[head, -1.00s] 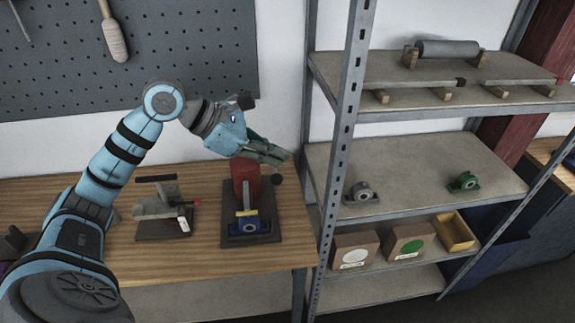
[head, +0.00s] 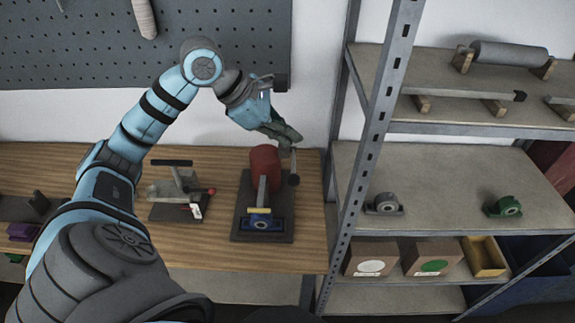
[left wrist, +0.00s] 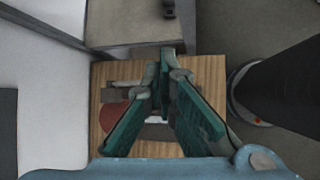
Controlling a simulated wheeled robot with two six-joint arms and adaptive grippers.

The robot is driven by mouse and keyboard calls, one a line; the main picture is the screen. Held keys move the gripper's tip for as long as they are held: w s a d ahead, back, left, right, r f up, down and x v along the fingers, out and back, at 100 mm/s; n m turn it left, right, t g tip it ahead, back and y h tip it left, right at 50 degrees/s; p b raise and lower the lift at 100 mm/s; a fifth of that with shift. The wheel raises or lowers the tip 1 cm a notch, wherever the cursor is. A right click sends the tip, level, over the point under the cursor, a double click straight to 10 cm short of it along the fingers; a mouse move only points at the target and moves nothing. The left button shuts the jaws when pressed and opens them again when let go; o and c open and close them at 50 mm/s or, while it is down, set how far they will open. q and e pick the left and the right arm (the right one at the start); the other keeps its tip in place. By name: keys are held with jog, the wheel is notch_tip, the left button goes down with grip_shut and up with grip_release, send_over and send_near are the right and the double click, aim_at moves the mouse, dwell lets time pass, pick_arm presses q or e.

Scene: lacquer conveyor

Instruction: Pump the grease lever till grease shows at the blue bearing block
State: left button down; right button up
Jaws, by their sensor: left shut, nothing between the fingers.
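The grease pump has a red cylinder (head: 265,165) on a dark base plate (head: 283,232) on the wooden bench. Its lever shows as a thin rod with a black knob (head: 294,180) at the cylinder's right. The blue bearing block (head: 262,224) sits at the plate's front, below a yellow strip (head: 258,210); I cannot make out grease on it. My left gripper (head: 298,138) is shut and empty, close above and right of the cylinder; contact with the lever cannot be told. In the left wrist view the red cylinder (left wrist: 112,115) lies partly behind the green fingers. My right gripper is out of view.
A clamp-like tool (head: 176,190) stands left of the pump. A metal shelf rack (head: 384,110) rises close to the right, holding a grey bearing (head: 383,204), a green bearing (head: 504,207), boxes and a roller. A pegboard (head: 90,50) is behind.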

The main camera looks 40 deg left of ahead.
pick_arm(q)
jog(key=b, duration=0.3)
send_over(293, 174)
jog(key=f, duration=0.4)
jog(key=shift+s+a+f, duration=0.15)
jog(key=shift+s+f, duration=0.05)
jog(key=shift+s, duration=0.05)
jog(key=f+b, duration=0.2)
jog(key=f, duration=0.1)
jog(key=shift+d+b, duration=0.35)
jog(key=shift+b, duration=0.05)
jog(key=shift+w+f, duration=0.1)
jog(key=shift+w, duration=0.5)
jog(key=shift+s, duration=0.2)
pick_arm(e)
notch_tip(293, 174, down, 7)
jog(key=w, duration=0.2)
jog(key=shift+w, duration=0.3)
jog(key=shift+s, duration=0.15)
